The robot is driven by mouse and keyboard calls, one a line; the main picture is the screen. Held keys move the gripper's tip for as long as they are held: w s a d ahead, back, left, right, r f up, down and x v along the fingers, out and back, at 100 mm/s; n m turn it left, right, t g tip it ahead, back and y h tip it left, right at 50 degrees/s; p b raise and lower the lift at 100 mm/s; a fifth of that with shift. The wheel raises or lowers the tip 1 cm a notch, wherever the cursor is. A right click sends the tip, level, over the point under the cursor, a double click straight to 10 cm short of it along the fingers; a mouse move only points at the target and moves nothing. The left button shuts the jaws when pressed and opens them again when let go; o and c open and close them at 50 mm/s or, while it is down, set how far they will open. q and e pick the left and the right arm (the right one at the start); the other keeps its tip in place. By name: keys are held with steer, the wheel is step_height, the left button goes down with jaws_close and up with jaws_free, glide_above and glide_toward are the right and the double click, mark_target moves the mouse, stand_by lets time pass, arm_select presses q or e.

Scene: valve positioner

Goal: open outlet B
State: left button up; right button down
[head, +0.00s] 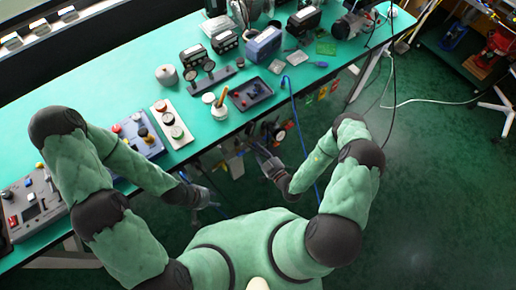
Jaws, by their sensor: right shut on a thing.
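My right gripper (262,153) reaches to a cluster of small dark and metal fittings under the front edge of the bench. It is shut on a small part there, mostly hidden by the fingers. A round white-faced gauge (281,135) shows just right of it. I cannot make out which fitting is outlet B, as any labels are too small to read. My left gripper (208,198) hangs low in front of the bench, left of the fittings and apart from them. Its fingers are too small to tell open from shut.
The green bench (110,85) carries a tray (250,93), a white panel with round knobs (172,124), a blue control box (139,134) and several instruments. Coloured tags (322,92) hang at its front edge. A blue hose (297,115) runs down beside my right arm.

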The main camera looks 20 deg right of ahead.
steer(key=shift+f, duration=0.1)
steer(key=c, duration=1.2)
jaws_free()
steer(key=shift+s, duration=0.1)
steer(key=v, duration=1.2)
